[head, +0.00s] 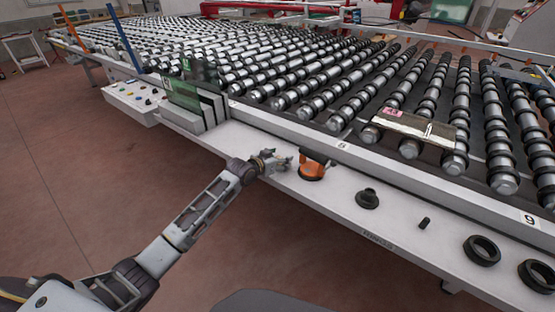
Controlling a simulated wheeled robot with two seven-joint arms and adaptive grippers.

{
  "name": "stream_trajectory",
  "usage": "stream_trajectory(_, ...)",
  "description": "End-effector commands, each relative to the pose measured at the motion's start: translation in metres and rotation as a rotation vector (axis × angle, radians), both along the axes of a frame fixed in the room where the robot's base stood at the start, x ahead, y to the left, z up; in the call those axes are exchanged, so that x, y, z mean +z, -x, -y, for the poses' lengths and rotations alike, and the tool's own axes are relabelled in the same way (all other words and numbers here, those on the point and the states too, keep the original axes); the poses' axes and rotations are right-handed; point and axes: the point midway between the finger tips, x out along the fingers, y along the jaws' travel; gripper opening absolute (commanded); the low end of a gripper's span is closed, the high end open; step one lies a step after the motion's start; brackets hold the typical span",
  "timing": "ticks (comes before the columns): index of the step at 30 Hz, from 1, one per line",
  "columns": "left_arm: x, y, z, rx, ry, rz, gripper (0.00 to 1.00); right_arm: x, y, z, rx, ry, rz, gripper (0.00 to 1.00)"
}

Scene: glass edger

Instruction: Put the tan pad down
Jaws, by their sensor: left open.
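My left gripper (284,162) is open over the white ledge (335,192) at the front of the roller table, and I see nothing held in it. An orange and dark tool (312,168) stands on the ledge just right of the fingertips; I cannot tell whether they touch it. I cannot make out a tan pad on the ledge or in the gripper. My right gripper is not in view.
A shiny, pale piece with a pink label (420,127) lies on the rollers (340,90). Dark panes (190,95) stand in a rack left of the gripper. A black knob-like part (367,198), a small black cylinder (424,223) and black rings (482,250) sit along the ledge to the right.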

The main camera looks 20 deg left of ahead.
Motion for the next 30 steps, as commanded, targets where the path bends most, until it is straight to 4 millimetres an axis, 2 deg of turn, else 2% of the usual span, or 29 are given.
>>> stream_trajectory(11, 0.007, 0.01, -0.004, 0.0, -0.001, -0.002, 0.65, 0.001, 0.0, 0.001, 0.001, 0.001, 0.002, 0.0)
stream_trajectory(30, 0.031, 0.063, -0.022, 0.0, 0.0, -0.001, 0.65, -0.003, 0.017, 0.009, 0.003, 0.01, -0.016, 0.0)
